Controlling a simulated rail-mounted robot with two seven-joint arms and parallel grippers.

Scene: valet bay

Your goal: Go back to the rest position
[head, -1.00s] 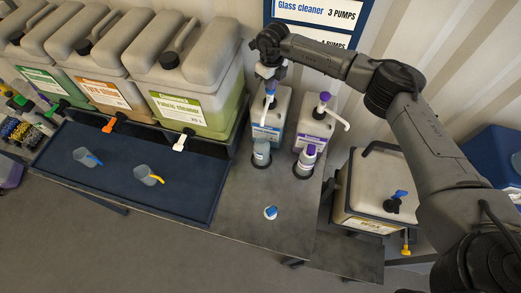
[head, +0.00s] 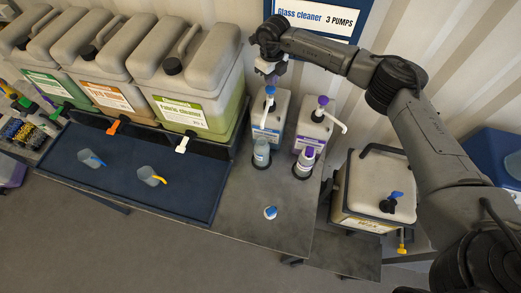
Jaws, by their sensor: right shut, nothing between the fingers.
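My right gripper (head: 270,73) is in the head view above the blue-topped pump bottle (head: 268,122). It is shut and empty, and apart from the blue pump head below it. My right arm reaches in from the right side. My left gripper is out of view. A purple-topped pump bottle (head: 315,130) stands to the right. A small spray bottle (head: 261,152) stands in front of the blue-topped one. Another small bottle with a purple label (head: 305,160) stands in front of the purple-topped one.
A blue and white cap (head: 270,212) lies on the grey counter (head: 240,208). Large labelled canisters (head: 187,80) line the back left. A beige container (head: 375,188) stands at the right, below my arm. A pump-count sign (head: 315,18) hangs behind.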

